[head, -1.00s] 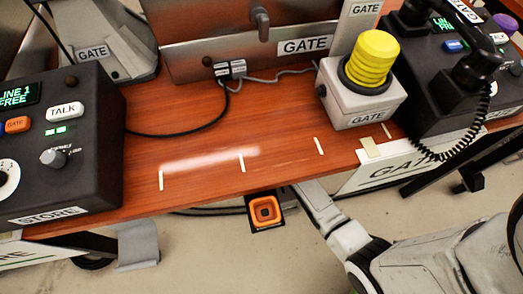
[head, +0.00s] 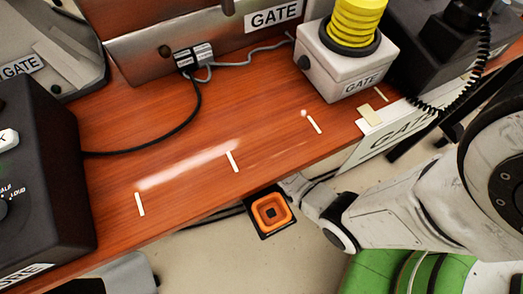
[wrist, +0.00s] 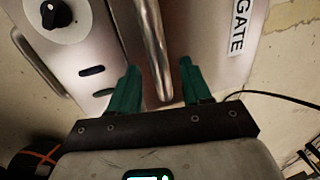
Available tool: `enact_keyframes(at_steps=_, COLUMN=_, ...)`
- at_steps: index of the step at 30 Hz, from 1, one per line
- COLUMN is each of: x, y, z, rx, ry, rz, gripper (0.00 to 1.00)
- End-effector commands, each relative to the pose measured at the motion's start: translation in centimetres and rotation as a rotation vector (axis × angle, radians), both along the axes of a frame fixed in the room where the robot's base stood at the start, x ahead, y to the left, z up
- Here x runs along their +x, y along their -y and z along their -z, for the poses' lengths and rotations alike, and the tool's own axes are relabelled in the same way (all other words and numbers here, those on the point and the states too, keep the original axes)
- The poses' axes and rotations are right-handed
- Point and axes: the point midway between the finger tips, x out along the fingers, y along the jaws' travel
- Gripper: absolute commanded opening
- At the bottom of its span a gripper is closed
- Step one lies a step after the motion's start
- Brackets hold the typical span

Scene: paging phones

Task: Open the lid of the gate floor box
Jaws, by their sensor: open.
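In the wrist view a brushed-steel box, which I take to be the gate floor box (wrist: 205,35), fills the upper part, with a white GATE label (wrist: 237,28) on its right. A rounded steel bar handle (wrist: 152,35) runs down its middle. My gripper (wrist: 160,68) is open, with one teal finger on each side of the handle's lower part. Whether either finger touches it I cannot tell. The lid looks shut, though its edges are hard to see. In the head view the gripper and box are hidden, and my arm reaches under the desk's front edge.
A black knob (wrist: 56,14) sits on a panel left of the handle. A dark cable (wrist: 275,95) runs at the right. In the head view the wooden desk (head: 190,130) carries a yellow-topped GATE box (head: 345,60). An orange square piece (head: 270,212) shows below its front edge.

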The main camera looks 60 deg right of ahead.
Motion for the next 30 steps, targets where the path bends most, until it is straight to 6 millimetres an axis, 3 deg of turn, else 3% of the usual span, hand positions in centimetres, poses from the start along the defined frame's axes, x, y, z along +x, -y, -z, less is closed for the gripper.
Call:
enact_keyframes(at_steps=12, x=0.19, y=0.12, z=0.81, rx=-0.001, ry=0.001, rz=0.000, gripper=0.48)
enact_keyframes(at_steps=27, x=0.17, y=0.11, z=0.82, rx=-0.001, ry=0.001, rz=0.000, gripper=0.02)
enact_keyframes(at_steps=30, x=0.16, y=0.11, z=0.82, rx=-0.001, ry=0.001, rz=0.000, gripper=0.00)
